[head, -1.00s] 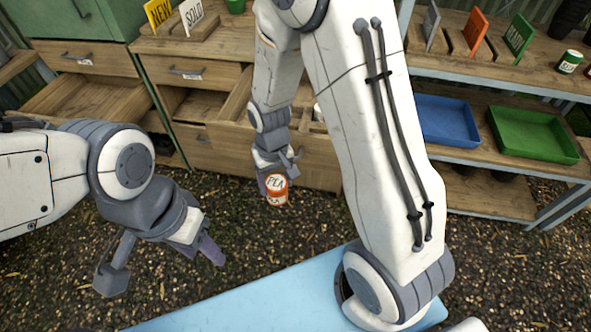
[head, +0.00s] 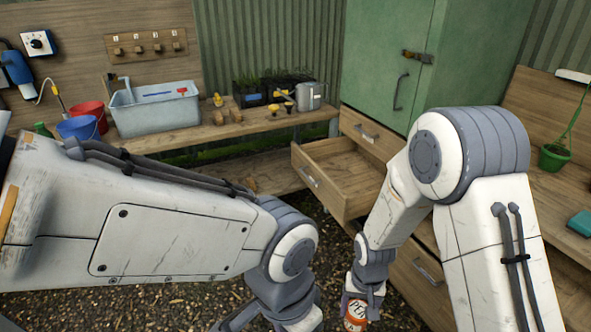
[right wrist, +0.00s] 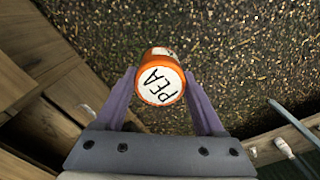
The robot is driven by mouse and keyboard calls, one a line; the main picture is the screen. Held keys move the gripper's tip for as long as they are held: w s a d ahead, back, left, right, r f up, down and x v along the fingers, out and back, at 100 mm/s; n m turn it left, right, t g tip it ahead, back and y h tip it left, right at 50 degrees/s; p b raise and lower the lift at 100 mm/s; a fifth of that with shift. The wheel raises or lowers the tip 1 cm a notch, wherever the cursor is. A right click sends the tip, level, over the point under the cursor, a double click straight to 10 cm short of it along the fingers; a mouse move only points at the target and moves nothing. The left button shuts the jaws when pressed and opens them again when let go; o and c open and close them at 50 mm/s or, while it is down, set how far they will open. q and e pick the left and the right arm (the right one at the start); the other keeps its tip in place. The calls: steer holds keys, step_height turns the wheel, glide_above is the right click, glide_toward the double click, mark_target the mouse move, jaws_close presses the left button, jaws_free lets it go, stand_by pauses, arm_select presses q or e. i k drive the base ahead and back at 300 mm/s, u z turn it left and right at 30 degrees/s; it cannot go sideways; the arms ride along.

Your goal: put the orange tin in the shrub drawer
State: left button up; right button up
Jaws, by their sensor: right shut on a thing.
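The orange tin (head: 355,314) has a white label and hangs in my right gripper (head: 362,309), low in front of the wooden drawers in the head view. An open, empty-looking wooden drawer (head: 318,178) is pulled out under the green cabinet, above and left of the tin. I cannot read its label. My left gripper (head: 270,318) is cut off by the bottom edge; its fingertips are hidden.
A shut drawer (head: 420,262) lies below the open one, partly behind my right arm. A bench (head: 240,125) at the back left carries a grey tub (head: 155,112), buckets and a watering can (head: 310,96). Gravel floor lies between my arms.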

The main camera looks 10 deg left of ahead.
mark_target(342, 182)
steer(key=u, duration=0.6)
steer(key=i, duration=2.25)
steer(key=z, duration=0.4)
steer(key=i, duration=0.55)
steer(key=z, duration=0.05)
